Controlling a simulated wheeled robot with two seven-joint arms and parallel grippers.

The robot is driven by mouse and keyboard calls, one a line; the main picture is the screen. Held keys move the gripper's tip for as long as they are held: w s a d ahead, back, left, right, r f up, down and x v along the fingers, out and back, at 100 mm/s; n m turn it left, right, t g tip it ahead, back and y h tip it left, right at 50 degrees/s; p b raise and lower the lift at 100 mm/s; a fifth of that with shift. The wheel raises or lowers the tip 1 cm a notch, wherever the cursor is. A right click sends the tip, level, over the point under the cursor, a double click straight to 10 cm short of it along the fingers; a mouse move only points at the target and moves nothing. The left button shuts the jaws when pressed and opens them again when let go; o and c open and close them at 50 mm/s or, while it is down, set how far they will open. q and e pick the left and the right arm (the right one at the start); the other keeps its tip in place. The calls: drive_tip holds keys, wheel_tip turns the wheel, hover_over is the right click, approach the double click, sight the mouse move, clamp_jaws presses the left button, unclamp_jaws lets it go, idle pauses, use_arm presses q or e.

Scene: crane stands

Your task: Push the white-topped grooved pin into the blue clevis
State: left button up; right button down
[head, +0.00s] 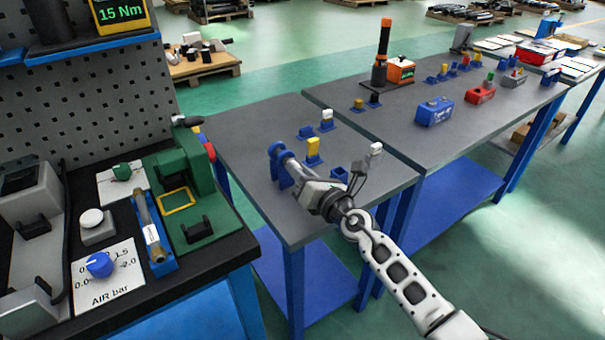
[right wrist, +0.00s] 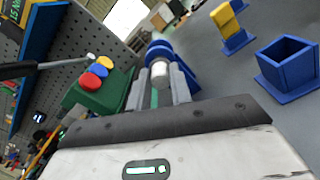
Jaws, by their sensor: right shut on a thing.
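The blue clevis (head: 279,165) stands at the left end of the near grey table; it also shows in the right wrist view (right wrist: 158,50). My right gripper (head: 297,171) reaches toward it from the right, at table height. In the right wrist view its two fingers (right wrist: 160,88) are shut on the white-topped pin (right wrist: 160,73). The pin's white end faces my camera and lines up roughly with the clevis. The pin's far part is hidden, so I cannot tell how deep it sits. My left gripper is not in view.
A yellow block in a blue holder (head: 313,150) and an empty blue square socket (right wrist: 287,66) stand to the right of the clevis. A green fixture (head: 180,180) sits on the dark bench at left. A pegboard (head: 90,110) rises behind that bench.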

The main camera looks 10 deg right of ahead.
drive_tip(key=shift+w+a, duration=0.25)
drive_tip(key=shift+w, duration=0.4)
drive_tip(key=c, duration=1.2)
unclamp_jaws()
drive_tip(key=shift+s, duration=0.15)
drive_tip(key=shift+p+v, duration=0.6)
drive_tip(key=shift+v, duration=1.65)
drive_tip(key=shift+s+d, duration=0.15)
drive_tip(key=shift+s, duration=0.05)
